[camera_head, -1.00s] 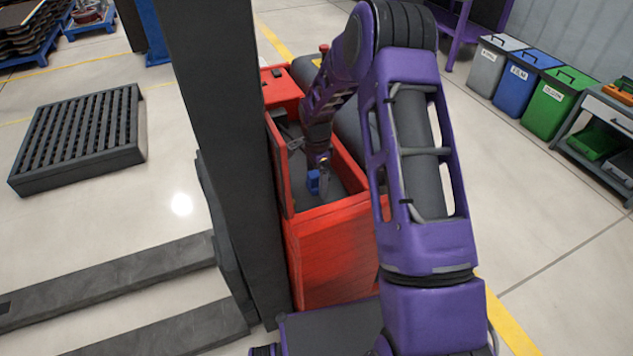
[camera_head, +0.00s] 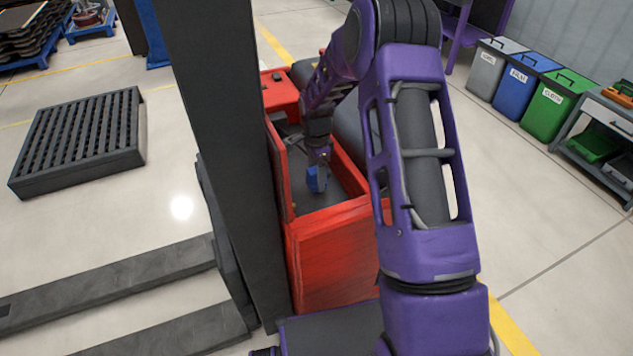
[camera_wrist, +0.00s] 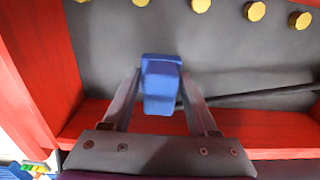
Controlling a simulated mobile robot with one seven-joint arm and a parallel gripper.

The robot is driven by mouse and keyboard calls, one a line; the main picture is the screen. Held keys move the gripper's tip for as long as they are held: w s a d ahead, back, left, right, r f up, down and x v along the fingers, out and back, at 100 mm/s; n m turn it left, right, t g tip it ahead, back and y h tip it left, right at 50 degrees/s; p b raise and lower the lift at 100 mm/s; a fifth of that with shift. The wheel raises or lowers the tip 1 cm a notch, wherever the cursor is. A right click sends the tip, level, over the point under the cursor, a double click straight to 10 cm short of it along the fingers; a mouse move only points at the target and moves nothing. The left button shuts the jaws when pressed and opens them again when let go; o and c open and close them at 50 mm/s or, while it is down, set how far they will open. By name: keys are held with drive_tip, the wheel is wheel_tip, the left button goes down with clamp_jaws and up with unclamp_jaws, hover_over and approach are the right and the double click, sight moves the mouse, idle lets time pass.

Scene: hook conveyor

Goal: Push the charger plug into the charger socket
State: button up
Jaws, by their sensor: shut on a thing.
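A blue block-shaped charger plug (camera_wrist: 160,85) is between the two fingers of my gripper (camera_wrist: 162,90) in the wrist view. The fingers are shut on it from both sides. The head view shows the plug (camera_head: 316,179) below my gripper (camera_head: 318,164), inside the open red cabinet (camera_head: 333,255). A dark cable (camera_wrist: 255,94) runs right from near the plug. I cannot make out the charger socket for certain. The wrist view shows several gold round fittings (camera_wrist: 255,11) on a grey surface ahead of the plug, apart from it.
Red walls (camera_wrist: 200,117) of the cabinet close in around my gripper. A dark upright column (camera_head: 225,150) stands left of the cabinet. A slatted grey pallet (camera_head: 80,135) lies at left; grey, blue and green bins (camera_head: 550,108) stand at right.

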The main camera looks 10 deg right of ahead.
sight(316, 169)
wheel_tip(316, 169, up, 7)
drive_tip(key=shift+r+p, duration=0.15)
drive_tip(key=shift+p, duration=0.15)
